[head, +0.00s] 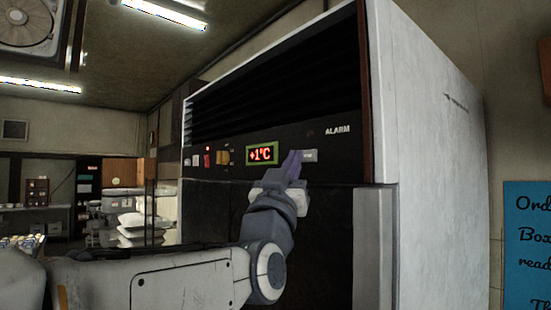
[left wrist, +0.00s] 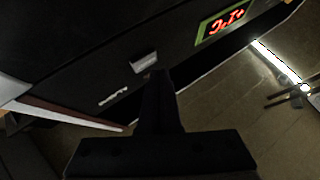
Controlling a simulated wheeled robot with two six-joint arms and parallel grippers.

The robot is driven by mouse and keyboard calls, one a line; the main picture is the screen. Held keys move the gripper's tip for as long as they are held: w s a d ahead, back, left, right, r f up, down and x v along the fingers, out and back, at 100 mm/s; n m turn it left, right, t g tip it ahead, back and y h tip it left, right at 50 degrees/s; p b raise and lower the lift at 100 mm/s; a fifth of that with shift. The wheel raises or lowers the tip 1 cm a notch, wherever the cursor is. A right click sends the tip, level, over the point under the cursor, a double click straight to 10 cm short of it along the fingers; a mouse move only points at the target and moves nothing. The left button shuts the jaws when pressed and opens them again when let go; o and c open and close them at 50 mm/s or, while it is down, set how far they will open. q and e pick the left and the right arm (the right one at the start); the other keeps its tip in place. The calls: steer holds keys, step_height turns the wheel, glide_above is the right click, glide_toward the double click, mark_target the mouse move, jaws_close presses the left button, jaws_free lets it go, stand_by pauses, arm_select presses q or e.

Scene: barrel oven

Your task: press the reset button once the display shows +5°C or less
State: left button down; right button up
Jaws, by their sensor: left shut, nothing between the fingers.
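The display (head: 262,154) on the dark front panel reads +1°C in red digits inside a green frame. It also shows, turned over, in the left wrist view (left wrist: 222,21). The small grey reset button (head: 309,156) is just right of the display; in the left wrist view the button (left wrist: 144,62) lies just beyond the fingertips. My left gripper (head: 295,157) is shut and empty, its fingertips close to the button's left side. I cannot tell whether they touch it. My right gripper is in neither view.
The word ALARM (head: 337,130) is above right of the button. A blue sign (head: 527,245) hangs on the right wall.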

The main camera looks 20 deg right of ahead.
arm_select(q)
steer(key=a+b, duration=0.1)
steer(key=s+a+b, duration=0.1)
steer(key=a, duration=0.1)
steer(key=a+b, duration=0.1)
steer(key=shift+s+a+b, duration=0.35)
steer(key=shift+b, duration=0.05)
stand_by(0.6)
